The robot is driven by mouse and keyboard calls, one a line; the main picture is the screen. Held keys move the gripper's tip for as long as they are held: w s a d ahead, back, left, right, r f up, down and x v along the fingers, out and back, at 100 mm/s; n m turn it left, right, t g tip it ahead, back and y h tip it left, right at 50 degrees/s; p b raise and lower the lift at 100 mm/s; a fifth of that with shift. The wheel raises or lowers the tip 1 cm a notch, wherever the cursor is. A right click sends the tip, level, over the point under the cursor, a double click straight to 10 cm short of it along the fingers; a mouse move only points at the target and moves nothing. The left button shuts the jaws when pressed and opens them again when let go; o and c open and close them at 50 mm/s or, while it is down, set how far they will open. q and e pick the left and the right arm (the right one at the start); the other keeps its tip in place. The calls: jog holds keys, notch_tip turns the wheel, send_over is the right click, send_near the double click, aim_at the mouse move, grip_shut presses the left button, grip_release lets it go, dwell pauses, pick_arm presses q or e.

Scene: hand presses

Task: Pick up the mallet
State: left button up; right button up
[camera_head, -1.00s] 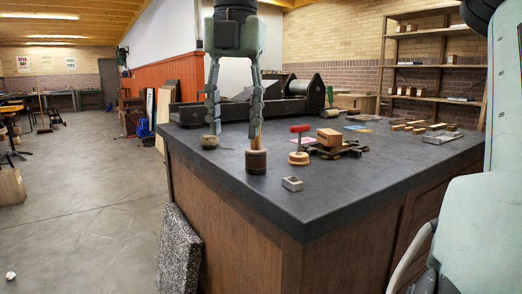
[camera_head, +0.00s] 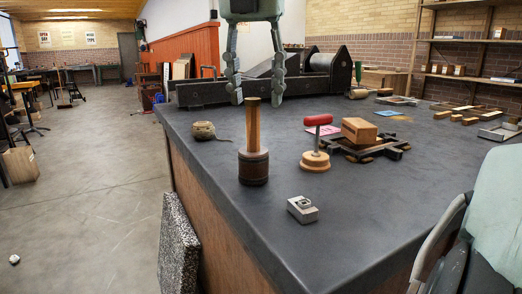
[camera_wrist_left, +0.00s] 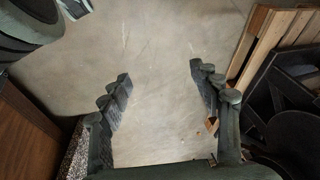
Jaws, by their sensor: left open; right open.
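The mallet (camera_head: 253,166) stands upright on the dark worktop, its dark banded cylindrical head down and its wooden handle up. My right gripper (camera_head: 257,100) hangs fingers down at the top of the head view. It is open and empty, and its fingertips show on either side of the handle's top end. I cannot tell how far apart in depth they are. My left gripper (camera_wrist_left: 163,80) shows in the left wrist view, open and empty above the bare floor. The mallet is not in that view.
A twine ball (camera_head: 204,131) lies left of the mallet. A red-handled tool (camera_head: 316,150) and a wooden block (camera_head: 359,131) on a dark frame stand to its right. A small metal piece (camera_head: 302,209) lies in front. A dark press (camera_head: 315,72) stands behind. The front worktop is mostly clear.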

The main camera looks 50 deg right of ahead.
aim_at(253, 130)
jog(key=shift+w+d, duration=0.1)
jog(key=shift+d, duration=0.05)
jog(key=shift+f, duration=1.25)
jog(key=f, duration=0.3)
jog(key=w+f, duration=0.1)
jog(key=f, duration=0.1)
jog(key=shift+w+d+f, duration=0.1)
jog(key=shift+d, duration=0.2)
grip_shut()
